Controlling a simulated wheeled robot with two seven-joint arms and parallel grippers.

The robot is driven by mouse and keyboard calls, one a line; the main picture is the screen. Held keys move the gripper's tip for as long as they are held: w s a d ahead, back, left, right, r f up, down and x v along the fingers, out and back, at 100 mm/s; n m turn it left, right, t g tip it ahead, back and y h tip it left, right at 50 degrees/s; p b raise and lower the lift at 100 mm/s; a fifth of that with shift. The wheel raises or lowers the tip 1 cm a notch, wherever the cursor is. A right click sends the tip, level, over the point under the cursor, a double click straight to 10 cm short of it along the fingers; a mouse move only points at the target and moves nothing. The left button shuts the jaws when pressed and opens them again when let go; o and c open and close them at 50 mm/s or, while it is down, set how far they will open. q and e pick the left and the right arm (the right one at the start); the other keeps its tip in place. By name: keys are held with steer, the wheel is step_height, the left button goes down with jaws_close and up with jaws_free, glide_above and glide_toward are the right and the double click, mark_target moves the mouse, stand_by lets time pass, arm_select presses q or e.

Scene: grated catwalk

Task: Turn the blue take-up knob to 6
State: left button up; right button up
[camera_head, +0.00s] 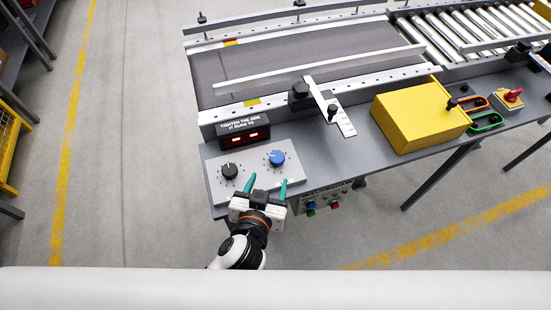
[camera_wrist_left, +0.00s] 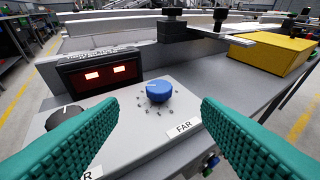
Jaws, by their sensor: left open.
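The blue take-up knob (camera_head: 276,158) sits on the right of a light grey panel (camera_head: 258,172), with a ring of small marks around it. In the left wrist view the blue knob (camera_wrist_left: 158,91) has a pale pointer mark, and a "FAR" label lies in front of it. A black knob (camera_head: 230,171) is on the panel's left. A dark display (camera_head: 243,136) with two lit red windows stands behind; its digits are too small to read. My left gripper (camera_head: 267,183) is open at the panel's front edge. Its teal fingers are apart, with the blue knob beyond them, untouched.
A conveyor belt (camera_head: 300,58) with rails runs behind the panel. A ruler-like plate with a black clamp (camera_head: 332,112) and a yellow box (camera_head: 420,114) are to the right. Coloured buttons (camera_head: 322,206) sit on the table's front. The floor in front is clear.

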mark_target(277, 158)
arm_select(q)
steer(key=x, duration=0.9)
steer(key=shift+w+f, duration=0.25)
steer(key=shift+w, duration=0.1)
